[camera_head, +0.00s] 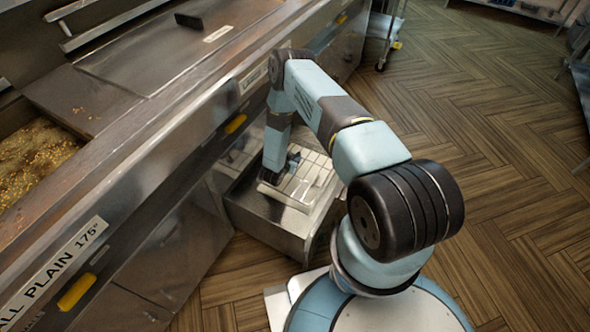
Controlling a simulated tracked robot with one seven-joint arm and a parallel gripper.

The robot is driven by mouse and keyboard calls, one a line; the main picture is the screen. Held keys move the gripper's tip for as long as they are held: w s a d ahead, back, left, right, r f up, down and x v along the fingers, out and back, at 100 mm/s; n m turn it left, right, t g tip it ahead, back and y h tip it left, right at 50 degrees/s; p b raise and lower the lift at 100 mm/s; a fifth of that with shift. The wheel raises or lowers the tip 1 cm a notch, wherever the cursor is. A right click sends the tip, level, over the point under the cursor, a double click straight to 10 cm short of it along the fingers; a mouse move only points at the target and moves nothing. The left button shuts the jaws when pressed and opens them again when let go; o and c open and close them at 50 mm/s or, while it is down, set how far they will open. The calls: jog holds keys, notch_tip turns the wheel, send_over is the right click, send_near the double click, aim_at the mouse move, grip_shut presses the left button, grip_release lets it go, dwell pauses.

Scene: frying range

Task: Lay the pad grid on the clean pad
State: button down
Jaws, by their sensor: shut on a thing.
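The pad grid (318,170), a pale wire lattice, is in the head view at the open steel drawer or pan (262,218) below the range front. My gripper (284,174) points down at the left part of the grid and is shut on it. The fingertips are small and partly dark against the metal. A pale surface shows through the grid's bars; I cannot tell whether it is the clean pad. I also cannot tell whether the grid rests flat or hangs a little above what lies under it.
The steel range front (165,235) runs along the left, with yellow handles (77,291). A fryer vat of bubbling oil (35,155) is at far left, beside a flat steel cover (150,45). A wheeled rack (385,30) stands at the back. The wooden floor (500,150) at right is clear.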

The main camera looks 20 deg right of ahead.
aim_at(283, 180)
notch_tip(283, 180, down, 6)
jog(key=shift+r, duration=0.15)
jog(key=shift+s+f, duration=0.1)
jog(key=shift+f, duration=0.15)
jog(key=c, duration=1)
grip_release()
jog(key=shift+s+f, duration=0.1)
jog(key=shift+s, duration=0.05)
jog(key=shift+o, duration=0.2)
jog(key=shift+s+a+r, duration=0.2)
jog(key=shift+s+a, duration=0.15)
jog(key=shift+a, duration=0.1)
jog(key=v, duration=1)
jog(key=shift+a+r, duration=0.25)
jog(key=shift+r, duration=0.1)
